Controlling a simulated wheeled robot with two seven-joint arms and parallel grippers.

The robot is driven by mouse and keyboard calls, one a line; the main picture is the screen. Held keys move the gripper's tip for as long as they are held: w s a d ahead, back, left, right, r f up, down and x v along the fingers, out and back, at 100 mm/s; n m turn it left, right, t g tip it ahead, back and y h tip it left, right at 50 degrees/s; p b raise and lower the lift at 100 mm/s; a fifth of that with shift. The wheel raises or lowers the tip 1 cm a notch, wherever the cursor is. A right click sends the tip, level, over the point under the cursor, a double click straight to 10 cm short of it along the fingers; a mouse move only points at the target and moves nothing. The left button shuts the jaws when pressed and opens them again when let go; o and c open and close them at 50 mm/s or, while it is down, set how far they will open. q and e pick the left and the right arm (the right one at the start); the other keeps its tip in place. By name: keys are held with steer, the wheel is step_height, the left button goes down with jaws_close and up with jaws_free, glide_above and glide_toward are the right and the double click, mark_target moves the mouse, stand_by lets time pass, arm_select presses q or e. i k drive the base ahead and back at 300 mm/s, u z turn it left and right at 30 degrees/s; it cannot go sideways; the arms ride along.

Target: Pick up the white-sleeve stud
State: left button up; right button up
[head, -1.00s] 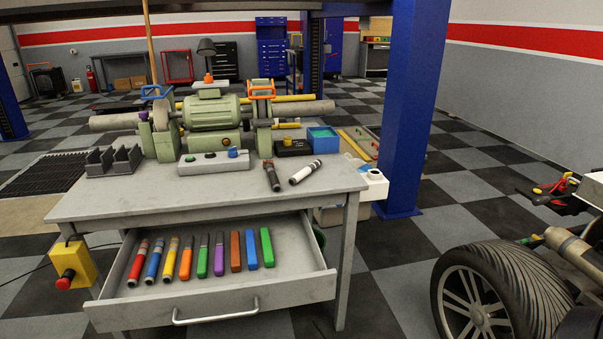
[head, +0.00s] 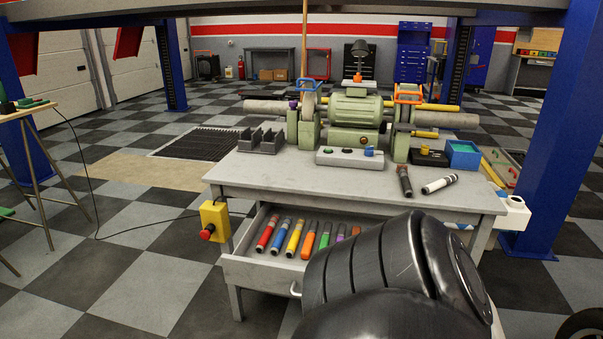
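The white-sleeve stud (head: 440,184) lies on its side on the grey workbench (head: 290,172), near the right end of its top. It has a white middle and dark ends. A dark-sleeved stud (head: 404,181) lies just to its left, apart from it. Nothing covers the white-sleeve stud. A black arm link of mine rises from the bottom of the view, in front of the bench and below the stud. Neither of my grippers shows in the head view, so I see no gripper at the stud.
The bench's open drawer (head: 257,272) holds several coloured studs, partly hidden by my arm. A green grinder (head: 355,115), a grey switch box (head: 350,158) and a blue bin (head: 463,154) stand behind the studs. A blue post (head: 555,140) stands right of the bench. The floor at left is mostly clear.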

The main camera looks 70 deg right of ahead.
mark_target(431, 187)
steer(key=u, duration=0.6)
steer(key=k, duration=2)
steer(key=z, duration=2.05)
steer(key=i, duration=0.25)
steer(key=z, duration=0.15)
